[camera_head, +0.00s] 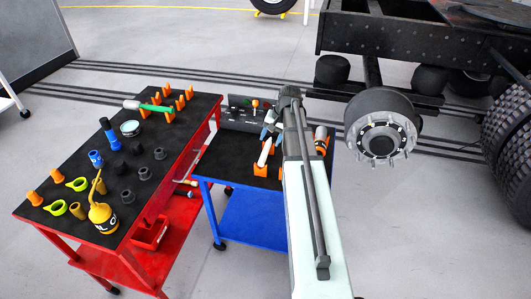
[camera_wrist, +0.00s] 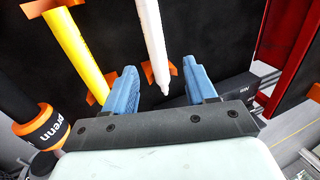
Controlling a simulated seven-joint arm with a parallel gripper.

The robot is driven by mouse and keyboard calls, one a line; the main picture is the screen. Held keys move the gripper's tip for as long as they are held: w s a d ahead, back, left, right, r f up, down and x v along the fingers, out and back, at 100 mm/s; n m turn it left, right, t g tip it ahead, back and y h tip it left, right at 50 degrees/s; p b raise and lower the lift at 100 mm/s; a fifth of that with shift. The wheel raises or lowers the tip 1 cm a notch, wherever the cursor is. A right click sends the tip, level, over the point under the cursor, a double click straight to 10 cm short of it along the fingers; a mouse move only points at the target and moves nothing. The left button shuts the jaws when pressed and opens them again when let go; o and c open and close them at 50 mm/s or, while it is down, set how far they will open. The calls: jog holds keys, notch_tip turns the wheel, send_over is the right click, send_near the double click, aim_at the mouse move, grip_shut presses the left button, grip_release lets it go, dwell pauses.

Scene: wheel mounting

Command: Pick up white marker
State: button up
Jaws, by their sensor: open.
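The white marker (camera_wrist: 151,38) shows in the wrist view, running from the top edge down to its pointed tip, with orange holder pieces beside it. In the head view the white marker (camera_head: 264,154) lies on orange holders on the blue cart. My gripper (camera_wrist: 159,68) is open, with its blue fingers on either side of the marker's tip end in the picture. The fingers look apart from it, and I cannot tell the height between them. In the head view my gripper (camera_head: 269,131) is above the cart, partly hidden by my arm.
A yellow stick-shaped tool (camera_wrist: 76,42) lies in orange holders left of the marker. A black-and-orange tool (camera_wrist: 42,129) is at the lower left. The red cart (camera_head: 169,190) with several tools stands left of the blue cart (camera_head: 243,216). A wheel hub (camera_head: 381,137) is at the right.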

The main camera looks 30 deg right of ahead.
aim_at(267, 148)
jog(key=shift+x, duration=2.9)
jog(key=shift+s+d, duration=0.15)
jog(key=shift+c, duration=0.4)
grip_shut()
